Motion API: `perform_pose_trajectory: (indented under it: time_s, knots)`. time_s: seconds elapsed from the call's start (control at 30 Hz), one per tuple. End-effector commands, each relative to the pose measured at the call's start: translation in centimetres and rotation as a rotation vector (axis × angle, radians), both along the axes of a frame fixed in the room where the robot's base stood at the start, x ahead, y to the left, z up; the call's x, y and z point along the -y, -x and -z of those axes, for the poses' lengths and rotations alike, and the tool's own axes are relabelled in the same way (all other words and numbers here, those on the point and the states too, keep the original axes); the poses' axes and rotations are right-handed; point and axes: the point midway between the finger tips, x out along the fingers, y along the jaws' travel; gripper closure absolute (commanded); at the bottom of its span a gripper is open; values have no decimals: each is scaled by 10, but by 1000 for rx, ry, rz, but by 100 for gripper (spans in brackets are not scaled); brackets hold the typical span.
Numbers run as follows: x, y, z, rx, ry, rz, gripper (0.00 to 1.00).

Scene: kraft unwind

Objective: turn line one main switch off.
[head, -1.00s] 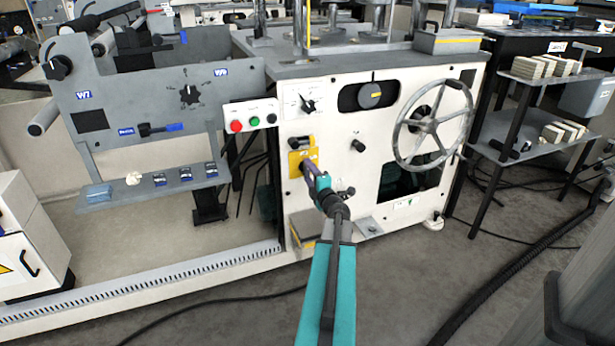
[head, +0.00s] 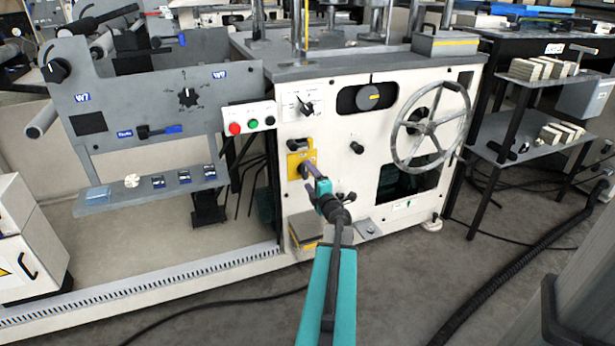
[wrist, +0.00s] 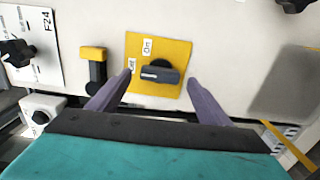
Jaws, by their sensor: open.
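The main switch is a dark rotary knob (wrist: 159,73) on a yellow plate (wrist: 172,52), with small white labels at its upper left and left edges. Its handle lies roughly level in the wrist view. In the head view the yellow plate (head: 294,168) is on the white machine front, and my gripper partly hides the knob. My gripper (wrist: 160,80) is open, its two purple fingers on either side of the plate's lower part, with the knob between and just beyond the tips. I cannot tell whether a finger touches the panel. It also shows in the head view (head: 306,168).
A black lever with a yellow top (wrist: 93,68) sits left of the plate. Red and green buttons (head: 243,125) and a rotary selector (head: 306,106) are above. A spoked handwheel (head: 431,125) is to the right, and a small black knob (head: 356,147) is nearer.

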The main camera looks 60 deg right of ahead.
Motion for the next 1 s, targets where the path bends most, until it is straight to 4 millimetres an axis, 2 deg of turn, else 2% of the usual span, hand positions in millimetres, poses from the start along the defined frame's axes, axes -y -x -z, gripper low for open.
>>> perform_pose_trajectory:
  time_s: [1.0]
  knots:
    - [-69,90,-1,-1,1,-2,28]
